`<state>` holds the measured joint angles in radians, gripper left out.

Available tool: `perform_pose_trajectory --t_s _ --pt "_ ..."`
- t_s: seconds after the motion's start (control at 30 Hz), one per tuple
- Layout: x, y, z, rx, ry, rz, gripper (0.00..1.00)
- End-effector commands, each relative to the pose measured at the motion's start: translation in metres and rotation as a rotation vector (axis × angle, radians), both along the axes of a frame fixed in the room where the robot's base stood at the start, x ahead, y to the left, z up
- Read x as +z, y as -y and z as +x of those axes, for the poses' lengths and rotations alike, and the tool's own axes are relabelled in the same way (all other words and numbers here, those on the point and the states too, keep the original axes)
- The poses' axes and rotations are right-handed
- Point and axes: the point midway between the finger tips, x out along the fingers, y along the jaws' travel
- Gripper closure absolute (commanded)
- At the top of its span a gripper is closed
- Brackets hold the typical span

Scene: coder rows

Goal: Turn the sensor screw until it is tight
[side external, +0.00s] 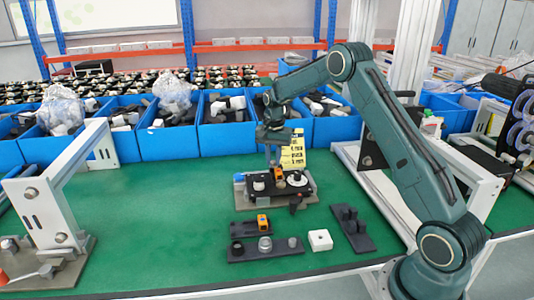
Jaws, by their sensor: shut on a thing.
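My gripper (274,160) points down over the dark fixture plate (262,190) in the middle of the green table. Its fingers are shut at a small orange and black sensor (279,176) standing on that plate. The part between the fingertips looks like the sensor screw, but it is too small to make out clearly. A round pale knob (258,184) sits left of the sensor, and a white round part (298,180) sits to its right on the same fixture.
A yellow label card (293,152) stands behind the fixture. Blue bins (170,140) line the back.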

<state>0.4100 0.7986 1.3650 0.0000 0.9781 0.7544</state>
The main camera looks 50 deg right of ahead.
Motion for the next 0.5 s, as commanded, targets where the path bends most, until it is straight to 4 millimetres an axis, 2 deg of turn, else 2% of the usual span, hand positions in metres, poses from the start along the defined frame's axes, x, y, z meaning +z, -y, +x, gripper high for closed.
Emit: perform_pose_trajectory --t_s 0.27,0.5 --pt "0.0002 0.0002 0.0002 -0.045 0.001 -0.001 1.00" --pt "-0.0001 0.0002 0.0002 -0.215 0.001 -0.001 1.00"
